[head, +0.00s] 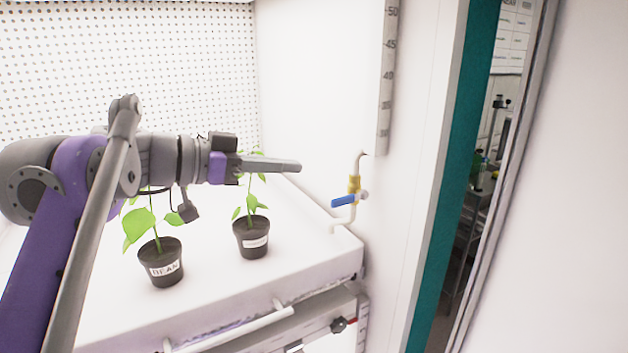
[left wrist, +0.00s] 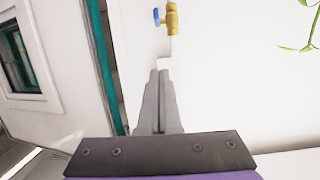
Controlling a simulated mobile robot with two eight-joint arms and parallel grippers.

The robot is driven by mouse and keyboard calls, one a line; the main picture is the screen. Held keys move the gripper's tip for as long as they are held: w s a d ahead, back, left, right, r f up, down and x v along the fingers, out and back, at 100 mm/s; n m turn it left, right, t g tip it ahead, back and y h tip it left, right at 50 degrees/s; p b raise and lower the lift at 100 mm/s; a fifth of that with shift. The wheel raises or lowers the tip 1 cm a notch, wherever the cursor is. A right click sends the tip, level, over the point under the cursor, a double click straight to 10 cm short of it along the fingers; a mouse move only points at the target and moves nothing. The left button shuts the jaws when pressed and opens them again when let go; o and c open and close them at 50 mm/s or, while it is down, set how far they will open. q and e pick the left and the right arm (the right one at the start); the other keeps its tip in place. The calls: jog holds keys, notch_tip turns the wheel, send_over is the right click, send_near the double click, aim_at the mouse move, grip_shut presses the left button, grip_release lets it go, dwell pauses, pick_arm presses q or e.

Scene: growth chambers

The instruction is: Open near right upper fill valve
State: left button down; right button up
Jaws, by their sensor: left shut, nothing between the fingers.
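The fill valve (head: 354,185) is a brass body on a pale bent pipe at the chamber's right wall. Its blue lever handle (head: 343,201) sticks out to the left, roughly level, across the pipe. In the left wrist view the brass valve (left wrist: 172,19) and blue handle (left wrist: 156,17) show at the top, beyond my fingertips. My left gripper (head: 299,166) is shut and empty. It points right, a little above and left of the valve, apart from it. My right gripper is not in view.
Two potted plants stand on the white shelf below my left arm: one labelled BEAN (head: 160,263) and another pot (head: 251,238) nearer the valve. A grey ruler strip (head: 388,80) hangs on the wall above the valve. A teal door edge (head: 455,180) is at the right.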

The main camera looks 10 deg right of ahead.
pick_arm(q)
send_over(331, 200)
jog(key=shift+d+f, duration=0.15)
jog(key=shift+f, duration=0.5)
jog(key=shift+d+f, duration=0.15)
jog(key=shift+f, duration=0.45)
jog(key=f, duration=0.1)
jog(key=f+b, duration=0.1)
jog(key=f, duration=0.1)
jog(key=shift+w+a, duration=0.15)
jog(key=shift+a, duration=0.05)
jog(key=shift+f, duration=0.45)
